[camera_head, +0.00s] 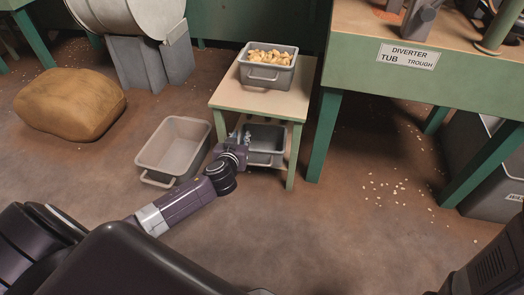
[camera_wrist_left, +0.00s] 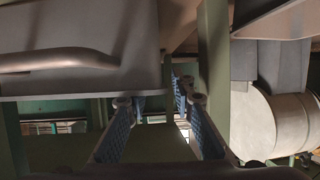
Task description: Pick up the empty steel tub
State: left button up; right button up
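A grey tub (camera_head: 266,142) sits on the lower shelf of a small wooden-topped stand; its inside looks dark and empty. A pale, empty tub (camera_head: 145,162) with a handle stands on the floor to the left of the stand. I cannot tell by look alone which one is steel. My left gripper (camera_head: 240,136) is at the left side of the shelf tub, by the stand's leg. In the left wrist view its blue-padded fingers (camera_wrist_left: 158,103) are apart with nothing between them. A grey tub wall with a handle (camera_wrist_left: 70,60) fills the upper left there. My right gripper is not in view.
A grey tub full of nuts (camera_head: 268,76) stands on top of the stand (camera_head: 225,96). A green-legged bench (camera_head: 460,78) is at the right, a sack (camera_head: 70,103) and a drum (camera_head: 125,15) at the left. Bits lie scattered on the floor under the bench.

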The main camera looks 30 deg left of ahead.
pick_arm(q)
jog(key=shift+c, duration=0.5)
grip_shut()
jog(key=shift+r, duration=0.15)
